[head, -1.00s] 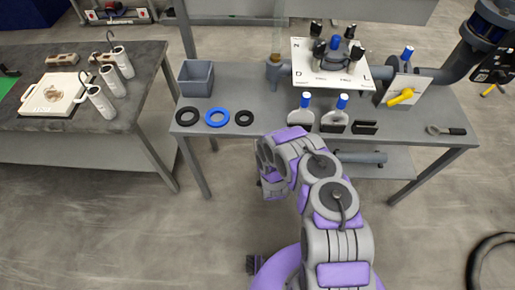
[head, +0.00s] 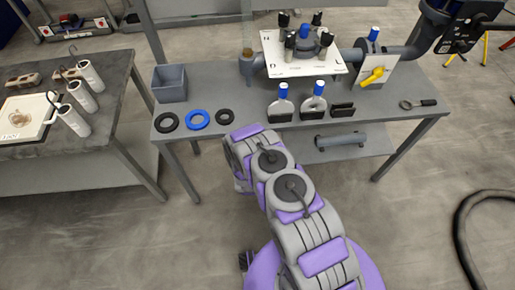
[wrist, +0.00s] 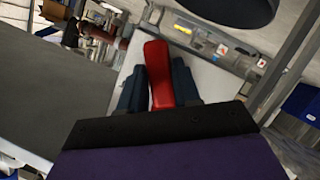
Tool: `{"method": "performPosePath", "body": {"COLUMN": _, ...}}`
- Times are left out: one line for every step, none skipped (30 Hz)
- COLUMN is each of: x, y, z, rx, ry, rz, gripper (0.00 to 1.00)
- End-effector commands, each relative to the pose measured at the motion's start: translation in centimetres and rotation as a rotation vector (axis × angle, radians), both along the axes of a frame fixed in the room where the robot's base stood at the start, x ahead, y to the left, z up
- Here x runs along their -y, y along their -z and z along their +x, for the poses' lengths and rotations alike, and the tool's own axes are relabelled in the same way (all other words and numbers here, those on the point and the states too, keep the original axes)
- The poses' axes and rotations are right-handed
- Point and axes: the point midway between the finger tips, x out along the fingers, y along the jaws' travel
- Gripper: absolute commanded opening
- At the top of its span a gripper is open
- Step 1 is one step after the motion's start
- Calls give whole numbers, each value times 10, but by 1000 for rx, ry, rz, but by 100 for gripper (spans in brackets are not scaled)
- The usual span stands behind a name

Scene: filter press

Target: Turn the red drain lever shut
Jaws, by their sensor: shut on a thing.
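The red drain lever (wrist: 158,70) shows in the wrist view as a red handle, upright in the picture, between two dark blue-grey fingers. My gripper (wrist: 160,82) is shut on it, one finger along each side. Behind it is a pale plate (wrist: 195,75). The lever's lower end is hidden by the dark edge of my gripper. In the head view I cannot make out the red lever or my gripper's fingers; my grey and purple arm reaches to the front edge of the grey bench (head: 250,112).
On the bench are a grey bin (head: 170,83), a blue ring (head: 198,119) between black rings, a white plate with black knobs (head: 275,62), a yellow handle (head: 372,75) and a wrench (head: 420,104). A side table (head: 110,105) stands left. A black hose (head: 465,235) lies on the right floor.

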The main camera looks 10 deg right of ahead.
Motion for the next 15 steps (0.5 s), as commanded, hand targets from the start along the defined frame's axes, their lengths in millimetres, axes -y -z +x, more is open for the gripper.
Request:
{"method": "performPosePath", "body": {"x": -1, "y": -1, "z": 0, "rx": -1, "ry": -3, "rz": -32, "gripper": 0}}
{"method": "performPosePath", "body": {"x": 0, "y": -1, "z": 0, "rx": -1, "ry": -3, "rz": -50, "gripper": 0}}
{"method": "performPosePath", "body": {"x": 1, "y": -2, "z": 0, "rx": -2, "ry": -2, "rz": -74, "gripper": 0}}
{"method": "performPosePath", "body": {"x": 1, "y": -2, "z": 0, "rx": -2, "ry": -4, "rz": -91, "gripper": 0}}
{"method": "performPosePath", "body": {"x": 1, "y": -3, "z": 0, "rx": -3, "ry": -4, "rz": -106, "gripper": 0}}
{"method": "performPosePath", "body": {"x": 2, "y": -3, "z": 0, "rx": -3, "ry": -4, "rz": -126, "gripper": 0}}
{"method": "performPosePath", "body": {"x": 3, "y": -4, "z": 0, "rx": -3, "ry": -3, "rz": -138, "gripper": 0}}
{"method": "performPosePath", "body": {"x": 3, "y": -4, "z": 0, "rx": -3, "ry": -3, "rz": -149, "gripper": 0}}
{"method": "performPosePath", "body": {"x": 4, "y": -5, "z": 0, "rx": -4, "ry": -3, "rz": -164, "gripper": 0}}
{"method": "performPosePath", "body": {"x": 4, "y": -5, "z": 0, "rx": -4, "ry": -3, "rz": -172, "gripper": 0}}
{"method": "performPosePath", "body": {"x": 4, "y": -5, "z": 1, "rx": -4, "ry": -4, "rz": -180, "gripper": 0}}
{"method": "performPosePath", "body": {"x": 4, "y": -6, "z": 1, "rx": -4, "ry": -5, "rz": -190, "gripper": 0}}
{"method": "performPosePath", "body": {"x": 4, "y": -6, "z": 1, "rx": -4, "ry": -5, "rz": -195, "gripper": 0}}
{"method": "performPosePath", "body": {"x": 4, "y": -6, "z": 1, "rx": -5, "ry": -5, "rz": -200, "gripper": 0}}
{"method": "performPosePath", "body": {"x": 4, "y": -6, "z": 1, "rx": -5, "ry": -5, "rz": -205, "gripper": 0}}
